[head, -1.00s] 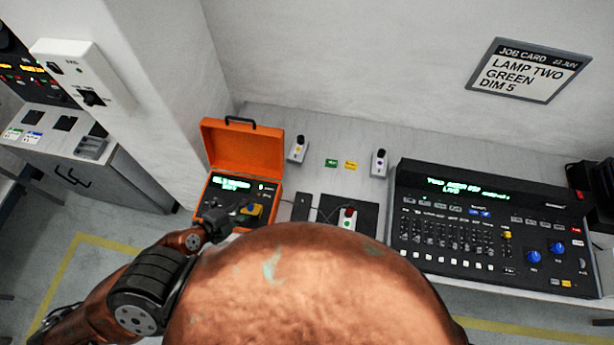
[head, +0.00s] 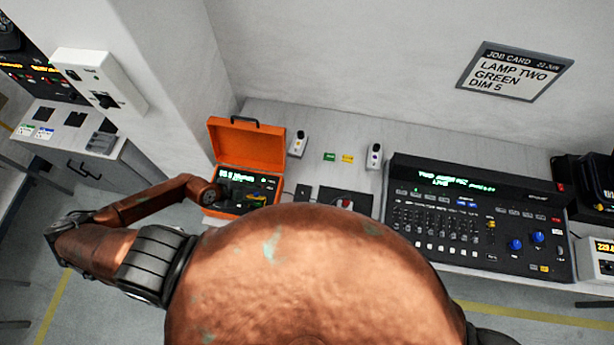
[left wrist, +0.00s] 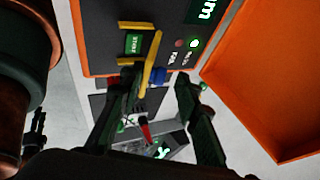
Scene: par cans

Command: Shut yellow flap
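The yellow flap (left wrist: 150,58) shows in the left wrist view as a thin yellow frame standing out from the dark panel beside a green label (left wrist: 133,43). It looks raised. In the head view it is a small yellow patch in the orange case (head: 246,135), partly hidden by my gripper. My left gripper (left wrist: 157,78) is open, its two dark fingers apart. The flap's near end is close to the left finger in the wrist view; I cannot tell if they touch. A blue part (left wrist: 157,76) shows between the fingertips. My right gripper is out of view.
The case's lid stands open at the back. Small white devices (head: 298,144) (head: 374,156) stand to its right, then a black lighting console (head: 475,215). A job card (head: 514,72) hangs on the wall. My rounded copper body hides the front of the bench.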

